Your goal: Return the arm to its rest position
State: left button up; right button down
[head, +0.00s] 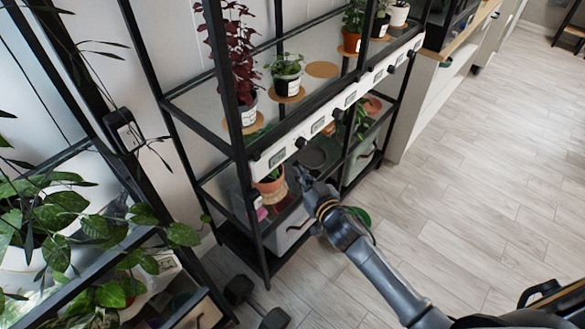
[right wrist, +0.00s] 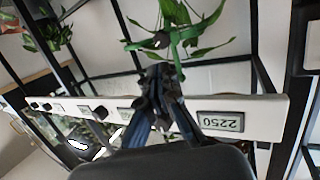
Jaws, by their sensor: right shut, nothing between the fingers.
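My right arm (head: 375,270) reaches in from the lower right toward the black shelf rack. My right gripper (head: 304,178) is at the rack's front, just below the white control strip (head: 330,115). In the right wrist view the gripper (right wrist: 158,75) shows with its fingertips together and nothing between them. The strip passes behind the fingers there, with a display (right wrist: 221,122) reading 2250 upside down. I cannot tell whether the fingertips touch anything. My left gripper is not in view.
Potted plants stand on the rack's shelves, among them a red-leaved one (head: 233,55) and a small green one (head: 286,72). A grey bin (head: 288,232) sits low in the rack. A leafy plant (head: 60,215) fills the left. The floor (head: 480,180) at right is clear.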

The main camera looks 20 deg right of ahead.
jog(key=s+d, duration=0.3)
jog(key=s, duration=0.2)
jog(key=s+d+f+g+h, duration=0.15)
jog(key=s+f, duration=0.25)
jog(key=f, duration=0.5)
jog(key=s+d+f+g+p, duration=0.1)
jog(key=s+f+g, duration=0.25)
jog(key=f, duration=0.45)
jog(key=s+d+f+g+h, duration=0.1)
jog(key=s+d+f+g, duration=0.1)
jog(key=s+f, duration=0.5)
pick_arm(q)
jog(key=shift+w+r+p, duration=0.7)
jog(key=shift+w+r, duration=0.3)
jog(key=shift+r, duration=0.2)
pick_arm(e)
jog(key=s+f+g, duration=0.4)
jog(key=s+f, duration=0.5)
jog(key=s, duration=0.5)
jog(key=s+f+g, duration=0.3)
jog(key=s+f, duration=0.7)
jog(key=s, duration=0.5)
jog(key=shift+a+g, duration=0.35)
jog(key=shift+g, duration=0.05)
jog(key=shift+s+h, duration=0.1)
jog(key=shift+h, duration=0.15)
